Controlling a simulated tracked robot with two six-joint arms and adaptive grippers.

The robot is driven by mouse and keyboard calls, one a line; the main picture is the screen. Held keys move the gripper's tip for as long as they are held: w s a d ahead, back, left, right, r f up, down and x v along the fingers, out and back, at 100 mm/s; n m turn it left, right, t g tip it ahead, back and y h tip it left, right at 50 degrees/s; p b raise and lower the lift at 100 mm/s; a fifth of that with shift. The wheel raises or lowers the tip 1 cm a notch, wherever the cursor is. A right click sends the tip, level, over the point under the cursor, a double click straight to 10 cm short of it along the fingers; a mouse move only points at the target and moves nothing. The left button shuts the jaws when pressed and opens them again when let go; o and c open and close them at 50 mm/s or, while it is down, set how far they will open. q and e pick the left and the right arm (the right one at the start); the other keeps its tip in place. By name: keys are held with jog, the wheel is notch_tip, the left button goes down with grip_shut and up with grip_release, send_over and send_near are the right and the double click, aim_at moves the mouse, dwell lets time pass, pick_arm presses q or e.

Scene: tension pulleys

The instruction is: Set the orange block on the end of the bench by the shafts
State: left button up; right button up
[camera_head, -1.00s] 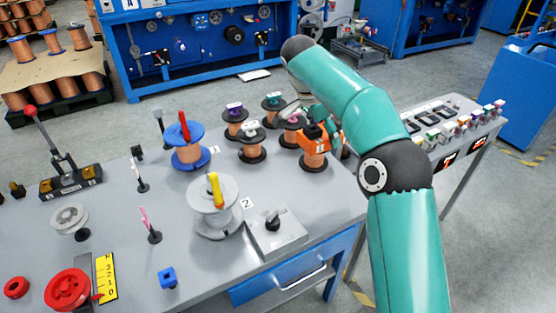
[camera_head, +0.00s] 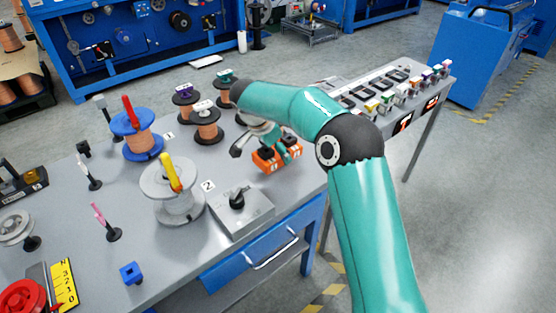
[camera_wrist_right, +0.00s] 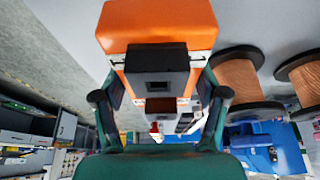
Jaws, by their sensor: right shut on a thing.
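The orange block (camera_head: 264,163) is held over the front right part of the grey bench (camera_head: 140,262), beside the copper spools. My right gripper (camera_head: 277,152) is shut on it. In the right wrist view the block (camera_wrist_right: 155,25) sits between the two fingers (camera_wrist_right: 158,95), with a black square part on its near face. I cannot tell whether the block touches the bench top. Slim upright posts, possibly the shafts, stand on the bench, one with a pink top (camera_head: 110,232) and one with a pale top (camera_head: 90,178). My left gripper is out of view.
Spools with a red handle (camera_head: 130,108) and a yellow handle (camera_head: 171,172) stand left of the block. A grey switch box (camera_head: 241,214) lies nearer the front edge. A blue cube (camera_head: 131,273) stands at front left. Copper spools (camera_head: 207,128) stand behind; a second table (camera_head: 436,88) is at right.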

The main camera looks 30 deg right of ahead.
jog(key=shift+f, duration=1.7)
jog(key=shift+f, duration=0.15)
jog(key=o, duration=1.5)
jog(key=shift+o, duration=0.2)
jog(key=shift+r, duration=0.25)
jog(key=p+v, duration=0.1)
jog(key=v, duration=1)
jog(key=shift+a+r, duration=0.15)
jog(key=shift+r, duration=0.25)
